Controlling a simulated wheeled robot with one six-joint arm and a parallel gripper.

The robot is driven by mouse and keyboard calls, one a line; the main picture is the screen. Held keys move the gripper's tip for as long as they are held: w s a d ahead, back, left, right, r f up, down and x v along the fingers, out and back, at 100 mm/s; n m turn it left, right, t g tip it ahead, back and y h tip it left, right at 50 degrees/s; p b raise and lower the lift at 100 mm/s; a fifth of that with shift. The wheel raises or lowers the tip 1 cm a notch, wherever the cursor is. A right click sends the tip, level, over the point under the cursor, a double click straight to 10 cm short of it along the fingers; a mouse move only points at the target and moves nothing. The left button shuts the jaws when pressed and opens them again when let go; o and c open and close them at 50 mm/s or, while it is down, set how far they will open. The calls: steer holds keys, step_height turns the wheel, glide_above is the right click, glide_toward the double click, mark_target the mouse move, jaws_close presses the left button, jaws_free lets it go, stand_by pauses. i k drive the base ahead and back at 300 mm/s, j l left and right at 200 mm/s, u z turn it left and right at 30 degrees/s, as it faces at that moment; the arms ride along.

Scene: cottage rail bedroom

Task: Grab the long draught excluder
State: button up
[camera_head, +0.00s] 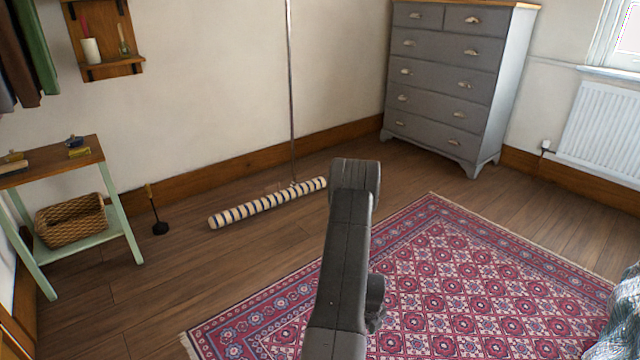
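The long draught excluder (268,203) is a cream roll with dark blue and tan stripes. It lies on the wooden floor near the back wall, slanting up to the right. Its right end is close to the edge of my dark grey arm in the picture. My arm reaches up from the bottom middle, over the rug, and I cannot tell its distance from the excluder. My gripper's fingers do not show.
A thin pole (291,90) rises behind the excluder. A patterned red rug (470,270) covers the right floor. A grey chest of drawers (445,85) stands behind. At left are a green-legged table (85,158), a wicker basket (72,220) and a small dark-based object (160,227).

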mark_target(221, 219)
steer(key=i+l, duration=0.15)
steer(key=i, duration=0.6)
steer(key=i+l, duration=0.1)
steer(key=i, duration=0.6)
steer(key=i+l, duration=0.15)
steer(key=i, duration=0.6)
steer(key=i+l+u, duration=0.1)
steer(key=i+u, duration=0.3)
steer(key=i+l+u, duration=0.2)
steer(key=u, duration=0.2)
steer(key=i+l+u, duration=0.5)
steer(key=l+u, duration=0.15)
steer(key=u, duration=0.15)
steer(key=i+l+u, duration=0.2)
steer(key=l+u, duration=0.25)
steer(key=l, duration=0.2)
steer(key=i+l+u, duration=0.1)
steer(key=l+u, duration=0.4)
steer(key=l, duration=0.15)
steer(key=l+u, duration=0.45)
steer(key=l, duration=0.25)
